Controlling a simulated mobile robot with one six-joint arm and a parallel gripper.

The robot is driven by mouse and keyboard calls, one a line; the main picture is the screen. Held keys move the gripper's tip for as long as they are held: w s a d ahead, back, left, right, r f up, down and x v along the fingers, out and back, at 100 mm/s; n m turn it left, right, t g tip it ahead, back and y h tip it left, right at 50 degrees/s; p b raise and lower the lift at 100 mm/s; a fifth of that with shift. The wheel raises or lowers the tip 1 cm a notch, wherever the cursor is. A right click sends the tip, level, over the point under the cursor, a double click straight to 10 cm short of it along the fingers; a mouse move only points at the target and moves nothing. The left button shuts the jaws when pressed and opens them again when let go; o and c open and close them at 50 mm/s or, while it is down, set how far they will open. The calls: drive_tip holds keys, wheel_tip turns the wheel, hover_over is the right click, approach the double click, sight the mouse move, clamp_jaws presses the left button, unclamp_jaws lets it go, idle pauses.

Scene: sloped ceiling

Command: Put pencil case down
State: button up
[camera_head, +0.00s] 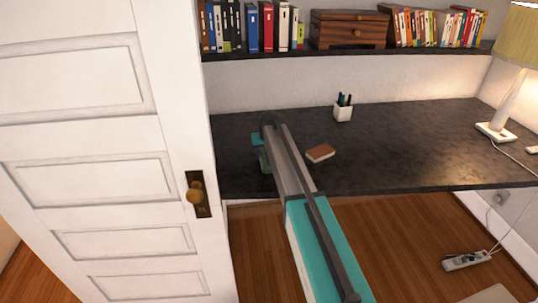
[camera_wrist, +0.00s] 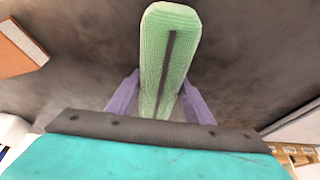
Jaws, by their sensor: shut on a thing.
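In the wrist view a green pencil case (camera_wrist: 172,62) with a dark zip line sits between the two purple fingers of my gripper (camera_wrist: 160,100). The fingers are shut on it from both sides. The dark desk surface (camera_wrist: 260,50) lies behind the case in the wrist view. I cannot tell whether the case touches the desk.
A brown notebook (camera_head: 320,153) lies right of my gripper; a white pen cup (camera_head: 343,110) stands behind it. A lamp (camera_head: 505,100) is at the right. A white door (camera_head: 100,140) is close on the left. A shelf of books (camera_head: 270,28) runs above. The desk's middle right is clear.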

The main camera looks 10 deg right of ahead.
drive_tip(key=o, duration=1.3)
drive_tip(key=shift+o, duration=0.2)
drive_tip(key=shift+r, duration=0.1)
drive_tip(key=b+v, duration=0.3)
drive_tip(key=v, duration=1)
drive_tip(key=shift+r, duration=0.25)
drive_tip(key=shift+s, duration=0.1)
drive_tip(key=shift+s, duration=0.15)
